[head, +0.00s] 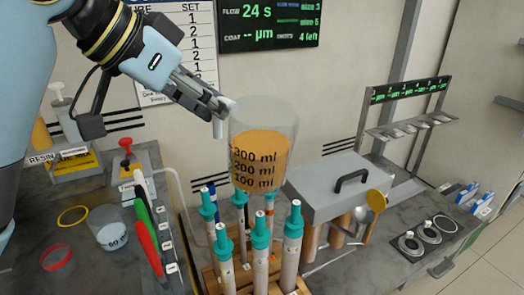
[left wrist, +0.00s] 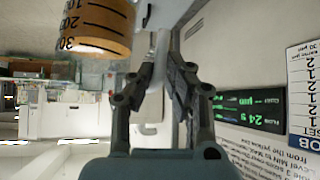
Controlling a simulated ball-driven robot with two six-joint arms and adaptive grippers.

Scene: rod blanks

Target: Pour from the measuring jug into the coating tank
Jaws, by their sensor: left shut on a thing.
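The measuring jug (head: 264,145) is clear, with orange liquid standing above its 300 ml mark. It looks upright and is held in the air above the rods at the middle of the head view. My left gripper (head: 222,108) is shut on the jug's pale handle, at the jug's left side. In the left wrist view the left gripper (left wrist: 160,72) closes on the handle, and part of the jug (left wrist: 95,25) shows upper left. No label marks the coating tank; a grey box with a black-handled lid (head: 335,188) stands right of the jug. My right gripper is not in view.
Several teal-capped rods (head: 291,250) stand upright below the jug. A small beaker (head: 112,238) and coloured rings (head: 57,257) are on the left bench. A row of gauges (head: 430,233) is at the right. A dark display (head: 268,25) hangs on the back wall.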

